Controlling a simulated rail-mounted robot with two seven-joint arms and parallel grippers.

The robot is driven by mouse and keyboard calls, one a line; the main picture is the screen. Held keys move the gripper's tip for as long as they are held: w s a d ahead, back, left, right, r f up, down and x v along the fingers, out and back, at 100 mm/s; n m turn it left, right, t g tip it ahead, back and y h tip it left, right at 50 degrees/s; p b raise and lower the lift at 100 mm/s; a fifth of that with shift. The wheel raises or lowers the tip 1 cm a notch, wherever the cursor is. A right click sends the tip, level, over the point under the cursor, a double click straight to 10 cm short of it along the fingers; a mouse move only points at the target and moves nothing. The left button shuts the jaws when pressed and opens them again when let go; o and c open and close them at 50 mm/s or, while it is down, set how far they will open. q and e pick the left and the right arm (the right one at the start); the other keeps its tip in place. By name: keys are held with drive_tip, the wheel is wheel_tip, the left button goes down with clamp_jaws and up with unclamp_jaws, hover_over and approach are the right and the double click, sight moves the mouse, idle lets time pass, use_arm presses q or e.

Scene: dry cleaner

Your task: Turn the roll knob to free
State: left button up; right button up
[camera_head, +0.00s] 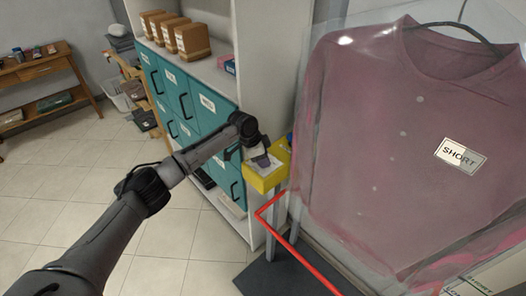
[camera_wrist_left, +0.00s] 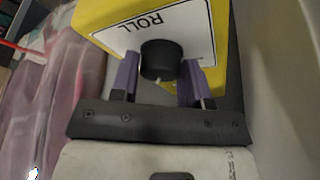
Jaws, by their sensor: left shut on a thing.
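The yellow control box (camera_head: 264,182) stands on a post beside the shelving unit in the head view. In the left wrist view the yellow box (camera_wrist_left: 218,25) has a white plate (camera_wrist_left: 112,39) marked ROLL, seen upside down. The black round roll knob (camera_wrist_left: 161,56) sits on it, with a small white mark at its lower edge. My left gripper (camera_wrist_left: 160,72) has its two purple fingers on either side of the knob, shut on it. The left gripper (camera_head: 262,160) hides the knob in the head view. My right gripper is out of view.
A mauve shirt in clear film (camera_head: 375,130) with a SHORT tag hangs close on the right. A red rail (camera_head: 300,262) runs below it. Teal cabinets (camera_head: 190,90) and shelves stand behind my arm.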

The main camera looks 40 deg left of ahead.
use_arm(q)
drive_tip(key=n+y+p, duration=0.1)
drive_tip(key=n+p, duration=0.2)
drive_tip(key=p, duration=0.2)
drive_tip(key=n+y+p, duration=0.1)
drive_tip(key=n+p, duration=0.3)
drive_tip(key=p, duration=0.1)
drive_tip(key=n+t+y+p, duration=0.1)
drive_tip(key=n+y+p, duration=0.1)
drive_tip(key=n+p, duration=0.2)
drive_tip(key=shift+d+r+p, duration=0.3)
drive_tip(key=shift+p, duration=0.75)
drive_tip(key=shift+f+n+y+p, duration=0.1)
drive_tip(key=shift+n+y+p, duration=0.4)
drive_tip(key=shift+n+p, duration=0.5)
drive_tip(key=shift+f+n+g+y+p, duration=0.1)
drive_tip(key=shift+n+g+y+p, duration=0.25)
drive_tip(key=shift+n, duration=1.05)
drive_tip(key=shift+f, duration=0.1)
drive_tip(key=o, duration=0.9)
